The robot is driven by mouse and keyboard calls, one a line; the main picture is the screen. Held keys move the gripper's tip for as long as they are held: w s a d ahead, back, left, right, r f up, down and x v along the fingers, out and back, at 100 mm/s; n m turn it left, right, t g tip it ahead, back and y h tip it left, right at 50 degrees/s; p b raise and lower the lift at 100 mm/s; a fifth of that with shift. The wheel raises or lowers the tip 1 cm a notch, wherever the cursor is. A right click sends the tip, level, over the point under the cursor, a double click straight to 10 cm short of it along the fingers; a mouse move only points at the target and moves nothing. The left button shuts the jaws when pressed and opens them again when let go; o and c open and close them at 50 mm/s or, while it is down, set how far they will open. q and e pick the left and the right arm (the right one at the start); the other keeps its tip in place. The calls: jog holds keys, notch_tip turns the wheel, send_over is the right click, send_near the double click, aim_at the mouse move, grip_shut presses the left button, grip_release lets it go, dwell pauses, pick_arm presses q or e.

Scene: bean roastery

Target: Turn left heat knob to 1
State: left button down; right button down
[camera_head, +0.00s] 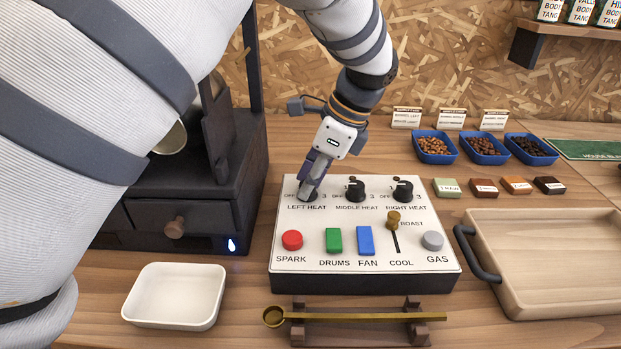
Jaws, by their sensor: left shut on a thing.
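The white control panel (300,236) stands on the wooden table in the middle of the view. The left heat knob (308,196) is at its upper left, above the LEFT HEAT label. My left gripper (308,186) comes down from above and is shut on this knob. The fingers cover most of the knob and part of its scale, so its pointer setting cannot be read. The middle heat knob (355,190) and right heat knob (402,190) are black and stand free to its right. My right gripper does not show.
The panel also has a red SPARK button (292,240), green and blue switches, a brass lever (393,219) and a grey GAS button (432,241). A white dish (175,296), a brass scoop (350,317) on a stand, a wooden tray (550,255) and blue bean bowls (435,147) surround it.

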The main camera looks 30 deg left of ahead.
pick_arm(q)
jog(key=n+g, duration=0.1)
jog(key=n, duration=0.2)
jog(key=n+g+h, duration=0.1)
jog(key=n, duration=0.2)
jog(key=shift+w+a+f+b, duration=0.1)
jog(key=shift+w+b, duration=0.05)
jog(key=shift+b, duration=0.25)
jog(key=n+h, duration=0.1)
jog(key=n, duration=0.2)
jog(key=n+g+h, duration=0.1)
jog(key=n, duration=0.1)
jog(key=shift+a+n, duration=0.1)
jog(key=shift+n, duration=0.3)
jog(key=n+h, duration=0.2)
jog(key=n, duration=0.2)
jog(key=shift+a+n, duration=0.15)
jog(key=shift+n, duration=0.15)
jog(key=n+h, duration=0.1)
jog(key=n, duration=0.1)
jog(key=n+t+h, duration=0.1)
jog(key=n, duration=0.1)
jog(key=shift+a+n, duration=0.1)
jog(key=shift+n, duration=0.3)
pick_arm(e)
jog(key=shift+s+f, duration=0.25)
pick_arm(q)
jog(key=shift+p, duration=0.3)
jog(key=c, duration=1.3)
grip_release()
